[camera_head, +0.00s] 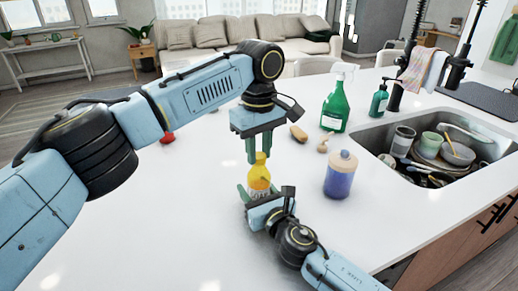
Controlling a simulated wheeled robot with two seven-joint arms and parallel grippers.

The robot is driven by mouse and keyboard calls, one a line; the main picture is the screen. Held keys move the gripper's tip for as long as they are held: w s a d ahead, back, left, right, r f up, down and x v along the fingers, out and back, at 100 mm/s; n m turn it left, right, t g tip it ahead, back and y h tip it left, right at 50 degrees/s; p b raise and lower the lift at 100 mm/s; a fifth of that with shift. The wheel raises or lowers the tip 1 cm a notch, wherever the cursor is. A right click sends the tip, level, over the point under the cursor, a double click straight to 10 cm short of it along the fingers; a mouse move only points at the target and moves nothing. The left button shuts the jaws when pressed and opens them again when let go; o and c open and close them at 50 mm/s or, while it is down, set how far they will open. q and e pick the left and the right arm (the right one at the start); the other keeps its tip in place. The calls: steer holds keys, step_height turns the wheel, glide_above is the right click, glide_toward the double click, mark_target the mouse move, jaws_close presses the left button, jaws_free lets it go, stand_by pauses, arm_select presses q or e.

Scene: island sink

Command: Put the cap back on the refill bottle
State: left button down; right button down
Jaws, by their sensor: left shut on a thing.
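The yellow refill bottle (259,178) is upright over the white counter, with a pale label low on its front. My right gripper (259,190) reaches in from the bottom and has its green fingers on both sides of the bottle's lower body. My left gripper (259,155) points down from above, its fingertips shut on the small yellow cap (261,158) at the bottle's top. The cap is in line with the bottle neck; the fingers partly hide it, and I cannot tell whether it is seated.
A blue bottle with a pale lid (341,176) stands close on the right. Behind are a green spray bottle (337,100), a brush (298,133) and a small pale object (322,146). The sink (397,172) holds dishes. A red item (167,137) lies left.

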arm_select(q)
steer(key=m, duration=0.5)
steer(key=shift+f+m, duration=0.1)
steer(key=shift+m, duration=0.3)
steer(key=m, duration=0.8)
steer(key=shift+m, duration=0.4)
steer(key=m, duration=0.3)
steer(key=shift+m, duration=0.4)
steer(key=m, duration=1.4)
steer(key=shift+m, duration=0.3)
steer(key=m, duration=0.4)
steer(key=shift+m, duration=0.3)
steer(key=c, duration=1.1)
jaws_free()
steer(key=shift+c, duration=0.2)
